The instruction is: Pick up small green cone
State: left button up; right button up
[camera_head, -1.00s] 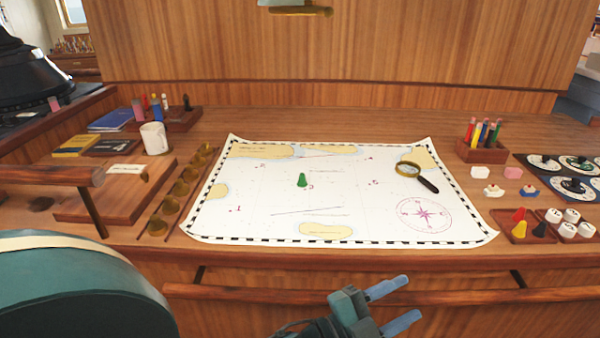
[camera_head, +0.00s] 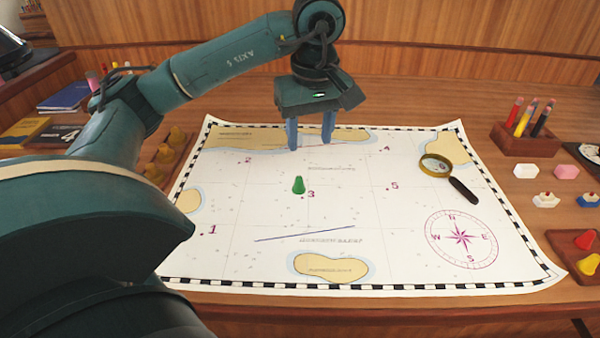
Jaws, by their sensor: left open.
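The small green cone (camera_head: 299,185) stands upright on the white chart (camera_head: 385,225), near the number 3, left of the chart's middle. My left gripper (camera_head: 310,143) points down over the far part of the chart, beyond the cone and slightly to its right in the picture. Its two blue-grey fingers are apart with nothing between them. The cone is in full view and apart from the fingers. My left arm comes in from the left and hides part of the desk. My right gripper is not in view.
A magnifying glass (camera_head: 437,167) lies on the chart at the right. A pencil holder (camera_head: 526,140), small model ships (camera_head: 546,199) and a tray with red and yellow cones (camera_head: 580,250) stand right of the chart. Brass pieces (camera_head: 165,157) stand at the left. The chart around the cone is clear.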

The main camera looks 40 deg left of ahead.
pick_arm(q)
jog(key=b, duration=0.3)
send_over(299, 177)
jog(key=d, duration=0.1)
jog(key=f, duration=0.7)
jog(key=shift+s+d, duration=0.1)
jog(key=shift+d, duration=0.1)
jog(key=shift+a+f, duration=0.25)
jog(key=shift+f, duration=0.65)
jog(key=shift+a+f, duration=0.2)
jog(key=shift+f, duration=0.7)
jog(key=shift+a+f, duration=0.25)
jog(key=shift+f, duration=0.65)
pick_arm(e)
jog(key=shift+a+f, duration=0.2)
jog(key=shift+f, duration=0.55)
pick_arm(q)
jog(key=shift+c, duration=0.5)
grip_shut()
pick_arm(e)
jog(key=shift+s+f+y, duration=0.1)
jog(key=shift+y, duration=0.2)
